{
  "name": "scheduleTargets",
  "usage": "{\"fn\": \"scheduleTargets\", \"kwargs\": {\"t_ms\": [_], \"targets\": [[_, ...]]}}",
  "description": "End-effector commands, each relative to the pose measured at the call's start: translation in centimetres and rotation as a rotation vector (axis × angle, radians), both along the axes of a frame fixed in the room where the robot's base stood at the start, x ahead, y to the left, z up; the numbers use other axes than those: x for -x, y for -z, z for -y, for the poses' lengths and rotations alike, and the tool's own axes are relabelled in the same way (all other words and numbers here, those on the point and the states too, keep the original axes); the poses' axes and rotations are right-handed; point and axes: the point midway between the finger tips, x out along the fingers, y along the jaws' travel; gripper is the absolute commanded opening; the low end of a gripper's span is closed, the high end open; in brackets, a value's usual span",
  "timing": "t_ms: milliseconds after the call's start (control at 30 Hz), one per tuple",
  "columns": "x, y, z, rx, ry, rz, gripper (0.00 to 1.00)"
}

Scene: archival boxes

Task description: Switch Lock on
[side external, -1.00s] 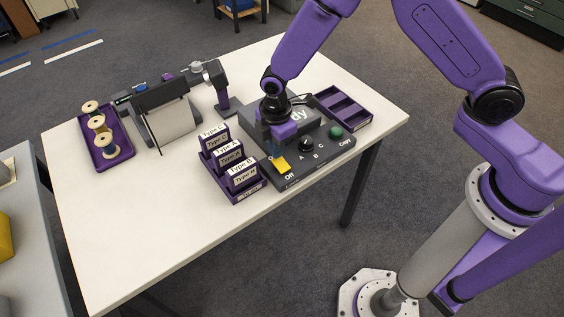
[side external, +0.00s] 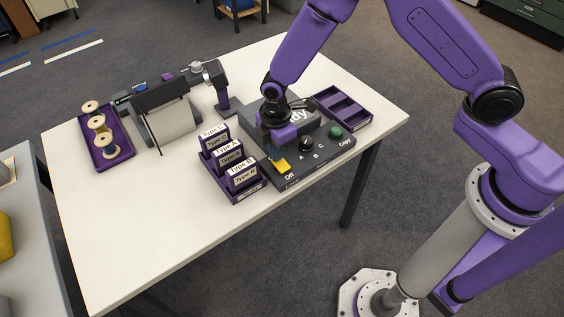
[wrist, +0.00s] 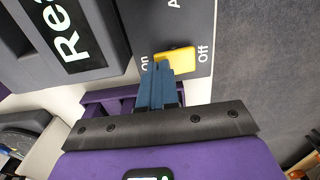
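The yellow switch (side external: 284,167) sits on the front left of the dark grey console (side external: 318,160), and it also shows in the wrist view (wrist: 180,58). It lies between the printed words "On" and "Off". My gripper (side external: 275,160) is over this corner of the console. In the wrist view its blue fingers (wrist: 159,68) are together, with nothing seen between them. Their tips overlap the "On" end of the switch in the picture. I cannot tell whether they press on it. The fingers hide part of that end and the "On" label.
A purple rack of labelled cards (side external: 236,184) stands close to the left of the switch. The console also has a black knob (side external: 306,145), a green button (side external: 336,132) and a "Ready" display (wrist: 63,32). A purple divided tray (side external: 344,107) is behind right. The table's front left is clear.

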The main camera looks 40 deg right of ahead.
Motion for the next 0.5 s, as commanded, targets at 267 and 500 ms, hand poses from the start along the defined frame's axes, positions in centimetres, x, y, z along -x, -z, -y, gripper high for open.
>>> {"fn": "scheduleTargets", "kwargs": {"t_ms": [267, 500], "targets": [[0.1, 0.4, 0.0, 0.001, -0.001, -0.002, 0.00], [0.0, -0.7, 0.0, 0.000, 0.000, 0.000, 0.00]]}}
